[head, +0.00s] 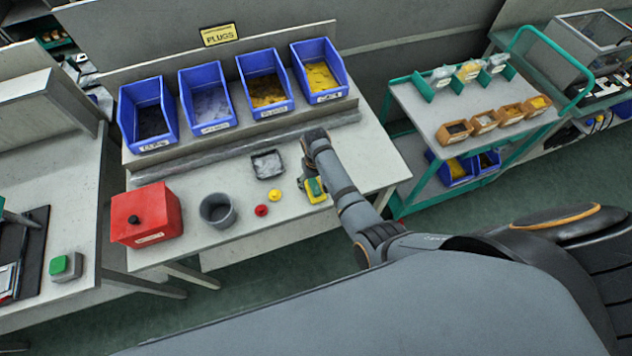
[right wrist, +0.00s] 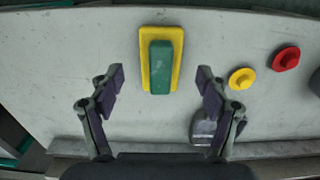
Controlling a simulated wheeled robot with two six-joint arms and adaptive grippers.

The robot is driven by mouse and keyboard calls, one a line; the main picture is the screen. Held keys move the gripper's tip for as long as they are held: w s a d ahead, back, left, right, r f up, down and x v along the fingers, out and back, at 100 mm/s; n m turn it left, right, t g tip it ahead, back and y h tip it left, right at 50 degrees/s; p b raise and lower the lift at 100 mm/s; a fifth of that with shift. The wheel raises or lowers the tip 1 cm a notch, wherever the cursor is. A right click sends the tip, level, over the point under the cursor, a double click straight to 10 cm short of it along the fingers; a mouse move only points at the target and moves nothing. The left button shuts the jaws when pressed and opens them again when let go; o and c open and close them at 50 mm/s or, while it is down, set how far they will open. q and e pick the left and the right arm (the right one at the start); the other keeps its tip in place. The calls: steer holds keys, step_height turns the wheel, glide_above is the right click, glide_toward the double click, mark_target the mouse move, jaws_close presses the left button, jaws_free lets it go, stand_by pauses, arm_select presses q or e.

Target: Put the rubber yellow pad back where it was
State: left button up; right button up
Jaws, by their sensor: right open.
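A yellow rectangular pad (head: 318,198) lies on the pump-line table with a green block (head: 314,186) on top of it. In the right wrist view the yellow pad (right wrist: 147,45) shows as a rim around the green block (right wrist: 160,68). My right gripper (right wrist: 160,74) is open and empty, with its fingers spread to either side of the pad and apart from it. In the head view the right gripper (head: 306,175) is over the table by the pad, partly hidden by its arm. My left gripper is not in view.
A yellow round piece (head: 275,195), a red round piece (head: 261,210), a grey cup (head: 217,210), a red box (head: 146,215) and a grey tray (head: 268,164) stand to the left. Blue bins (head: 206,99) line the back. A shelf cart (head: 440,110) is at right.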

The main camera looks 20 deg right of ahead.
mark_target(316, 188)
step_height(316, 188, up, 3)
steer(key=shift+p, duration=0.65)
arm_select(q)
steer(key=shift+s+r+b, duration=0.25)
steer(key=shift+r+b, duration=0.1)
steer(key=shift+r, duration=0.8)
arm_select(e)
steer(key=shift+r, duration=2.25)
